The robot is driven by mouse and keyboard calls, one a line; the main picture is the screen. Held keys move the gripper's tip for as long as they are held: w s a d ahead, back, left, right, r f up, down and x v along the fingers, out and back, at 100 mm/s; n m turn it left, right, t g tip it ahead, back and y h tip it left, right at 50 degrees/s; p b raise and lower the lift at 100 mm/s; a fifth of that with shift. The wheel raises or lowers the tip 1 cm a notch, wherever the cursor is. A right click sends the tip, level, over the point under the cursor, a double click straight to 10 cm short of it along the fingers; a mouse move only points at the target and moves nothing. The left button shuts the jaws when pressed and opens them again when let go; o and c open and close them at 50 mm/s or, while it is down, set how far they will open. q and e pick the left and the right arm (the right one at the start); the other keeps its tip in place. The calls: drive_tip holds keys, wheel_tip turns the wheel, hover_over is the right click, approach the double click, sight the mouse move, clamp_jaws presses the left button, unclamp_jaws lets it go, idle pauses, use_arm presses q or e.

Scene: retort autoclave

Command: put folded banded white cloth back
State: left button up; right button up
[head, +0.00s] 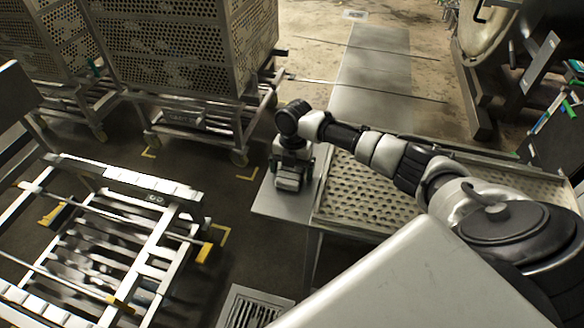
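My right arm reaches in from the right, and its gripper (289,183) points down over the left end of a steel table (283,204). The gripper is small and dark here, and its fingers cannot be made out well enough to tell open from shut. I cannot make out the folded banded white cloth anywhere; it may be hidden at or under the gripper. My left gripper is not in view.
A perforated tray (352,195) lies on the table right of the gripper. A metal frame cart (125,180) stands at the left. Perforated basket trolleys (180,45) stand at the back left. A floor drain grate (255,308) shows at the bottom. Dark floor separates cart and table.

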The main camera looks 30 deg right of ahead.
wheel_tip(320, 180, up, 12)
drive_tip(key=w+d, duration=0.1)
drive_tip(key=shift+r, duration=0.15)
idle(0.4)
idle(0.4)
